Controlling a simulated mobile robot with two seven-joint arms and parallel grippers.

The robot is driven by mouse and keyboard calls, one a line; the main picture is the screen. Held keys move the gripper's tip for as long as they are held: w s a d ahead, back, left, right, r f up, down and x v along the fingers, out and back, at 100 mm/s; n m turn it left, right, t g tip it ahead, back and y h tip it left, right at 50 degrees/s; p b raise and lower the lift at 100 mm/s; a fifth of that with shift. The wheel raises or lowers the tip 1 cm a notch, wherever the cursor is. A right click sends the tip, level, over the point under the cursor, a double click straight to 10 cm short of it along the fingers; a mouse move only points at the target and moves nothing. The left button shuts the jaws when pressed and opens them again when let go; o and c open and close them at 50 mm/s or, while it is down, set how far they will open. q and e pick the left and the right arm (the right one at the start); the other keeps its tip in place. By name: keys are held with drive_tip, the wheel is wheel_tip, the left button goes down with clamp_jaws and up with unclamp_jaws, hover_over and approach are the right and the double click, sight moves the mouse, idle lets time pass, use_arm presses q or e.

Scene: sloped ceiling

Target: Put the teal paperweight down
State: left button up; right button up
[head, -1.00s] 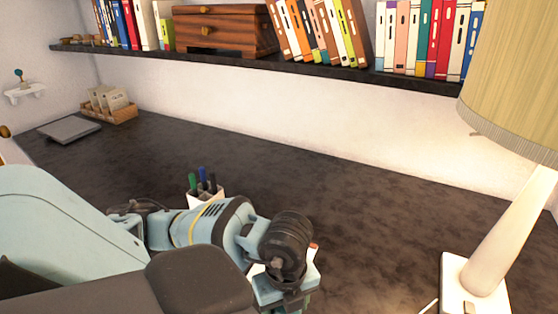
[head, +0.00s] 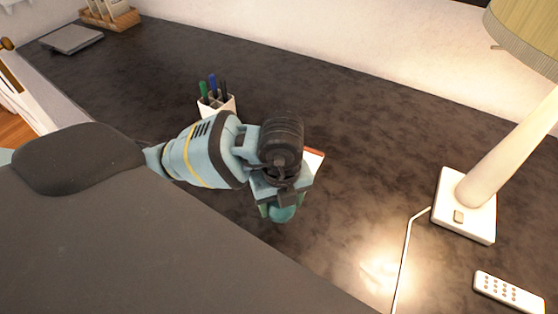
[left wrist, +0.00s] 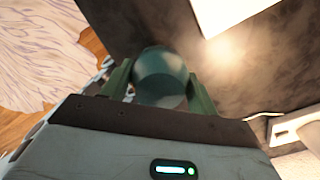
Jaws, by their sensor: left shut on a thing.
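The teal paperweight (head: 284,211) is round and glossy. In the head view its lower part shows below my left gripper (head: 279,206); the rest is hidden by the gripper. In the left wrist view the paperweight (left wrist: 162,75) sits between the two green fingers of my left gripper (left wrist: 160,88), which is shut on it. It is over the dark desk (head: 345,215); I cannot tell whether it touches the top. My right gripper is not in view.
A white pen cup (head: 217,105) stands behind my left arm. A white item with an orange edge (head: 314,160) is partly hidden behind the gripper. The lamp base (head: 466,205), its cord (head: 405,250) and a white remote (head: 508,292) are at right. Desk around the gripper's right is clear.

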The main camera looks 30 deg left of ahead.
use_arm(q)
drive_tip(key=w+a, duration=0.2)
drive_tip(key=w, duration=0.2)
drive_tip(key=w+a+f, duration=0.1)
drive_tip(key=w+a, duration=0.1)
drive_tip(key=w, duration=0.3)
drive_tip(key=w+a, duration=0.2)
drive_tip(key=w, duration=0.3)
drive_tip(key=shift+f+b, duration=0.15)
drive_tip(key=shift+b, duration=0.25)
drive_tip(key=shift+w, duration=0.1)
drive_tip(key=shift+w, duration=0.25)
drive_tip(key=shift+w+a+f, duration=0.1)
drive_tip(key=shift+f, duration=1.7)
drive_tip(key=shift+f, duration=0.15)
drive_tip(key=o, duration=1.3)
drive_tip(key=shift+c, duration=0.2)
